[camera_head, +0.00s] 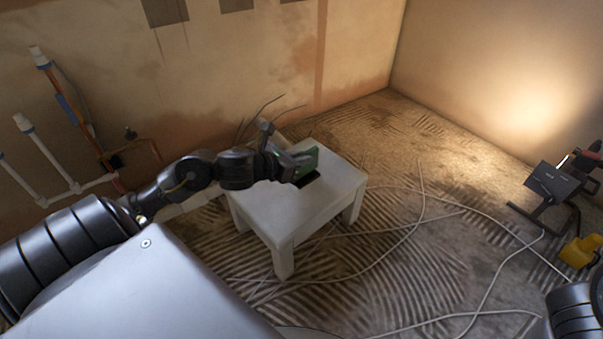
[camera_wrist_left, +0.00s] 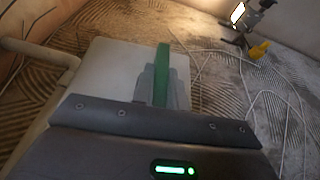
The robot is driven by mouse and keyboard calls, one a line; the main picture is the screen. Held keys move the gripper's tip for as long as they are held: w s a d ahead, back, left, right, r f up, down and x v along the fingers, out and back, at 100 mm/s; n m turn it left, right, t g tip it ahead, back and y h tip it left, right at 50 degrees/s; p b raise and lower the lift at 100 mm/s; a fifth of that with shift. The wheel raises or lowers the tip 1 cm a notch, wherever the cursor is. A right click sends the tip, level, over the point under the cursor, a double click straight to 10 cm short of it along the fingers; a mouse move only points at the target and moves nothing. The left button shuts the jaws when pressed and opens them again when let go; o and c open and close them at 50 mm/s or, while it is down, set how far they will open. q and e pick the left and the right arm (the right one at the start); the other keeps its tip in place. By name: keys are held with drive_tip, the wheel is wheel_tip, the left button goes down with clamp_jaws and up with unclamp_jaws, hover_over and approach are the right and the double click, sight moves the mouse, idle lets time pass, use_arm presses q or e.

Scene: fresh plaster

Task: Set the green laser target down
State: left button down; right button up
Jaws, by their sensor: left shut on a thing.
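The green laser target (camera_head: 308,160) is a thin green plate, held upright at the end of my left arm over the white stool-like table. My left gripper (camera_head: 296,166) is shut on it. In the left wrist view the green target (camera_wrist_left: 162,70) stands edge-on between the fingers (camera_wrist_left: 158,88), with the white table top (camera_wrist_left: 108,75) below and around it. A dark patch lies under the gripper on the table top (camera_head: 318,205). I cannot tell whether the target touches the table. My right gripper is not in view; only part of my right arm shows at the lower right.
Pale cables (camera_head: 415,235) cross the ridged floor right of the table. A work lamp (camera_head: 553,182) and a yellow object (camera_head: 580,251) stand at the far right. White and copper pipes (camera_head: 72,186) run along the left wall. The table's front and right parts are clear.

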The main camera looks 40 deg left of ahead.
sight(307, 174)
use_arm(q)
drive_tip(key=shift+w+a+f, duration=0.1)
drive_tip(key=shift+w+f, duration=0.15)
drive_tip(key=shift+f, duration=0.1)
drive_tip(key=f+b, duration=0.3)
drive_tip(key=shift+w+a+f, duration=0.1)
drive_tip(key=shift+w+f, duration=0.1)
drive_tip(key=shift+f, duration=0.1)
drive_tip(key=shift+r, duration=0.1)
drive_tip(key=shift+f+b, duration=0.2)
drive_tip(key=shift+b, duration=0.2)
drive_tip(key=c, duration=1.4)
unclamp_jaws()
drive_tip(key=shift+r, duration=0.15)
